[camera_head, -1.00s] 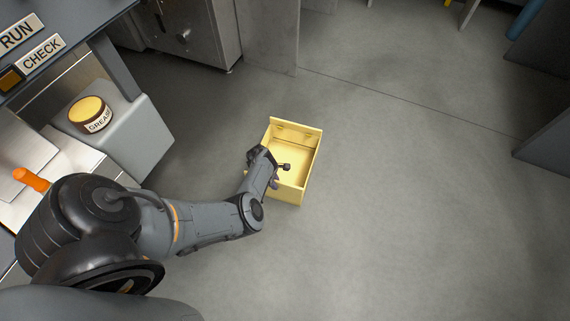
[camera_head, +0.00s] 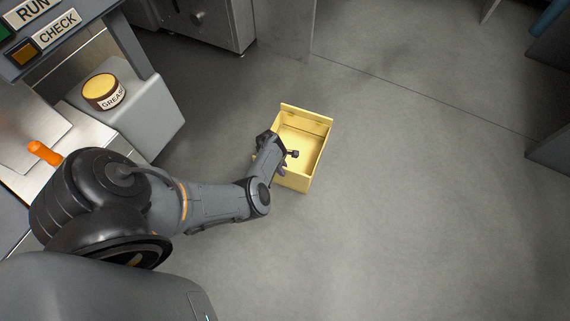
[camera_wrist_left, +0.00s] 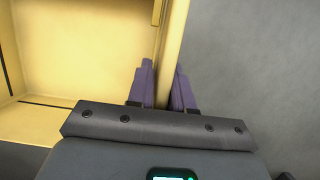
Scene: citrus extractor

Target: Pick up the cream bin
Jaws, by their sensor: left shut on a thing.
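The cream bin (camera_head: 318,127) is a pale yellow open box, seen from above in the head view over the grey floor. Its inside looks empty apart from a finger of my gripper. My left gripper (camera_head: 284,160) is at the bin's left wall. In the left wrist view my left gripper (camera_wrist_left: 167,85) has one purple finger inside the bin and one outside, shut on the wall of the cream bin (camera_wrist_left: 85,50). I cannot tell whether the bin touches the floor. My right gripper is not in view.
A machine with RUN and CHECK labels (camera_head: 55,28) stands at the upper left. A metal cabinet (camera_head: 205,25) stands at the back.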

